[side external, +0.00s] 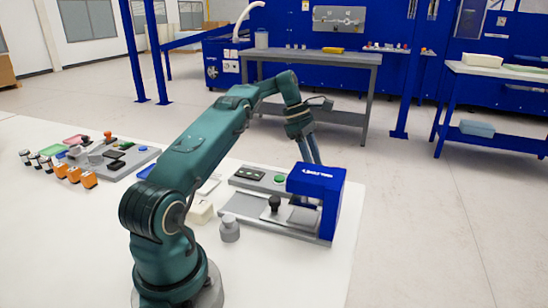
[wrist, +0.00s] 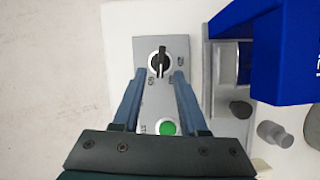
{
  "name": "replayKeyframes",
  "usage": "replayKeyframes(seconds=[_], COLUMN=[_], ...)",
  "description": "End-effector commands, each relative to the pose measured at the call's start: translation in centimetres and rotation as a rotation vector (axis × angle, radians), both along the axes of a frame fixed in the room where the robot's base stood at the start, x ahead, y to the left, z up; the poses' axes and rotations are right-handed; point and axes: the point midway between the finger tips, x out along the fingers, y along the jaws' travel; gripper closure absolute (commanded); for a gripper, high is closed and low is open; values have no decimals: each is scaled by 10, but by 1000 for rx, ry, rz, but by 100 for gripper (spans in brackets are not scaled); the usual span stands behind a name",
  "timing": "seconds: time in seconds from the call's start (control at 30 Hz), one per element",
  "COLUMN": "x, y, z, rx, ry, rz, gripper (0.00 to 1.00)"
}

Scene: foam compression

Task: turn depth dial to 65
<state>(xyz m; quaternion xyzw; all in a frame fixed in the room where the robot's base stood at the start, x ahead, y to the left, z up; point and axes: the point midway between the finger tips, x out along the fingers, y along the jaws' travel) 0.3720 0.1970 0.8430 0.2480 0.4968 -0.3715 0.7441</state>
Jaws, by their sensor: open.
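The depth dial (wrist: 159,62) is a round black knob on a grey panel (wrist: 150,104) in the wrist view. Its grip bar stands nearly upright in the picture. The small labels around it are too blurred to read surely. A green button (wrist: 167,128) sits on the same panel below the dial, and also shows in the side external view (side external: 280,179). My gripper (wrist: 159,73) is open and empty, with one finger on each side of the panel just below the dial. In the side external view my gripper (side external: 312,150) points down behind the blue press head (side external: 318,182), which hides the dial.
The blue press stands right of the panel in the wrist view. A black knob (side external: 274,203) and a grey weight (side external: 230,228) are near its base. A cream block (side external: 201,211) lies nearby. Left on the white table is a tray (side external: 127,163) with several small parts.

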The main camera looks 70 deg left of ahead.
Motion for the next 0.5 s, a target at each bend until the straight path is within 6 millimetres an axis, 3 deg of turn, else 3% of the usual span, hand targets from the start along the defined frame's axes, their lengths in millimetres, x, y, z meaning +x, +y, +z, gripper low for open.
replayKeyframes(seconds=[0.5], x=[-5], y=[4], z=[14], rx=[1], ry=[2], rz=[1], gripper=[57])
